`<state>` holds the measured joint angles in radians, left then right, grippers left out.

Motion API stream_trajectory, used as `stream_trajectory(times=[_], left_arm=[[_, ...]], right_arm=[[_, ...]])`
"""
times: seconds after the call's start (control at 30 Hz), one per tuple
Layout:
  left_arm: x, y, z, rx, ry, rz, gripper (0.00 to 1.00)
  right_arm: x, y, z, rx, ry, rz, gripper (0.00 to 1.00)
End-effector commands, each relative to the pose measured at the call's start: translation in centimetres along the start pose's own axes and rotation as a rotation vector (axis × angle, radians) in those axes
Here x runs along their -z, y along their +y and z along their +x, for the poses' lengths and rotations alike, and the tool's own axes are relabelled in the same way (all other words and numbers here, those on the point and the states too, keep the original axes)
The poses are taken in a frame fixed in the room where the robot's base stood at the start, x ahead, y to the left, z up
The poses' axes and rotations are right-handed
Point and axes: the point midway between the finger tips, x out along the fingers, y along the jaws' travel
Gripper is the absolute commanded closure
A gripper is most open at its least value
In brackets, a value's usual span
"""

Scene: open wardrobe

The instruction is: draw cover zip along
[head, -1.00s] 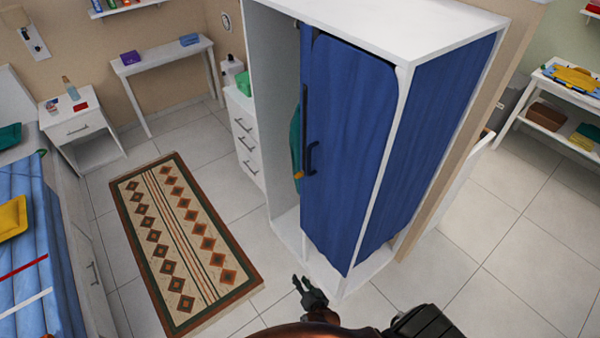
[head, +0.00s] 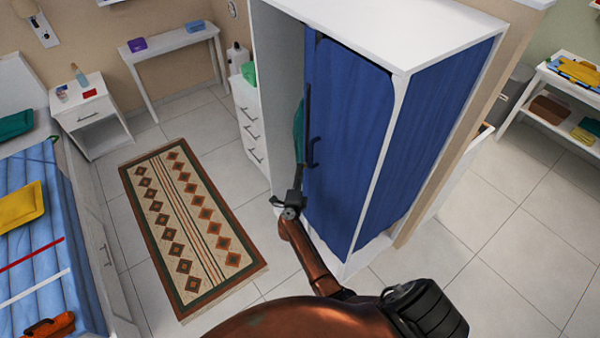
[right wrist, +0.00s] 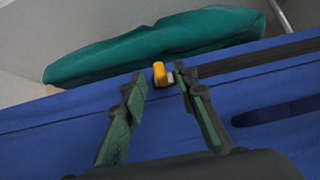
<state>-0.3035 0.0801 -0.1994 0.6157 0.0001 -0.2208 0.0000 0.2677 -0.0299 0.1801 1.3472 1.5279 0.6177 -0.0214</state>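The blue fabric cover (head: 350,130) hangs over the white wardrobe frame; it fills the lower part of the right wrist view (right wrist: 60,135). A yellow zip pull (right wrist: 159,72) with a grey part beside it sits at the cover's edge. A dark strip (right wrist: 255,58) runs right from near it. The pull is hidden in the head view. My left gripper is not in view.
A teal garment (right wrist: 150,45) hangs inside the wardrobe, just beyond the cover's edge. White drawers (head: 249,125) stand to the left of the wardrobe. A patterned rug (head: 190,230) lies on the floor, and a bed (head: 85,250) stands at the far left.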

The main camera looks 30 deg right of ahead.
Motion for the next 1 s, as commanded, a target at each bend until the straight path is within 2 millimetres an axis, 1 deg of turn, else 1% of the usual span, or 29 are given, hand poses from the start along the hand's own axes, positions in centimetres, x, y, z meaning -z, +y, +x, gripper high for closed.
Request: stream_trajectory(times=[0.03, 0.1, 0.2, 0.47, 0.57, 0.87, 0.9, 1.0], left_arm=[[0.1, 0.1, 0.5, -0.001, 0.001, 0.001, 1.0], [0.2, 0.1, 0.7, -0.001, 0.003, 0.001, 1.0], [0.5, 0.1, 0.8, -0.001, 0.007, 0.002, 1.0], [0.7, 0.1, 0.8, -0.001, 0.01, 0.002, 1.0], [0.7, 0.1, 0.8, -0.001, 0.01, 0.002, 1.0], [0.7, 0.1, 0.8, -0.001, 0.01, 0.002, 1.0], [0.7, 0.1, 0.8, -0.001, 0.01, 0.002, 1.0], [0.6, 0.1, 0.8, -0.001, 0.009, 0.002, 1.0]], right_arm=[[0.0, 0.2, 0.7, 0.002, 0.0, -0.001, 0.72], [0.0, 0.1, 1.3, 0.001, 0.0, -0.001, 0.72], [0.0, 0.1, 1.8, 0.0, 0.0, -0.002, 0.72], [0.0, 0.0, 1.9, 0.0, 0.0, -0.002, 0.72], [0.0, 0.0, 1.9, 0.0, 0.0, -0.002, 0.78], [0.0, 0.0, 1.9, 0.0, -0.001, -0.002, 0.99], [0.0, 0.0, 1.9, 0.0, -0.001, -0.002, 1.0], [0.0, 0.0, 1.9, 0.0, -0.001, -0.002, 1.0]])
